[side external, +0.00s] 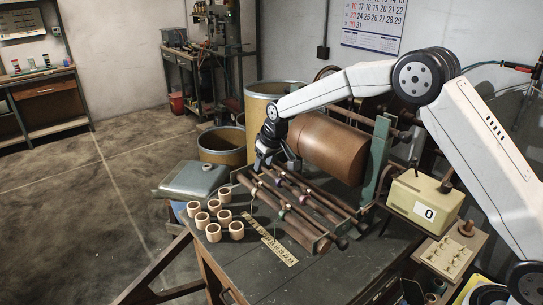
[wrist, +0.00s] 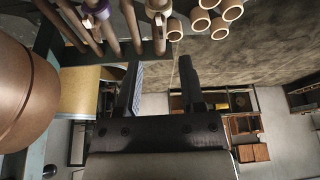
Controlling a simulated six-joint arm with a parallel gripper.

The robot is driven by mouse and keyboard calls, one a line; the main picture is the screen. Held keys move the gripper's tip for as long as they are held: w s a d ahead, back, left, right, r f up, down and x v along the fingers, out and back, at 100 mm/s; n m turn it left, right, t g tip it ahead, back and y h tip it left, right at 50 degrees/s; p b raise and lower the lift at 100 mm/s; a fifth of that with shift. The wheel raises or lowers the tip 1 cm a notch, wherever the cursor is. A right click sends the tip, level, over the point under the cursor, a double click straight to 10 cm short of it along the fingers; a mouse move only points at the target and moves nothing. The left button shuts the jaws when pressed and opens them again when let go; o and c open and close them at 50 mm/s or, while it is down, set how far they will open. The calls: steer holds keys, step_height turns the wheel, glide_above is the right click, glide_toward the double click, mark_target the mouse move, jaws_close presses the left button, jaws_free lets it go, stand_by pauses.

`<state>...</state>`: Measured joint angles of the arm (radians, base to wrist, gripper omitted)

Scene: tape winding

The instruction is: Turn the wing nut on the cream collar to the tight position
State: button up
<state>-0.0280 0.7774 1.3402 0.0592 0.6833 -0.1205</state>
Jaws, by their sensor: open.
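My gripper (side external: 272,158) is open and empty, near the far end of the rods on the bench. Its two dark fingers also show in the wrist view (wrist: 160,78), apart, with floor and furniture behind them. A pale collar that looks cream (wrist: 158,6) is on a rod at the top edge of the wrist view, beyond the fingertips. In the side view a small pale collar (side external: 254,191) sits on the front rod, near its far end.
Several pale tape cores (side external: 214,232) stand on the bench left of the rods. A yellow ruler (side external: 279,250) lies in front. A large brown roll (side external: 327,147) is behind, with a cream counter box (side external: 424,195) at right.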

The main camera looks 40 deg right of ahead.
mark_target(260, 183)
steer(key=shift+s+d+t, duration=0.1)
steer(key=shift+s+t, duration=0.2)
steer(key=shift+s, duration=0.6)
steer(key=shift+f, duration=0.1)
steer(key=shift+x, duration=3.85)
jaws_close()
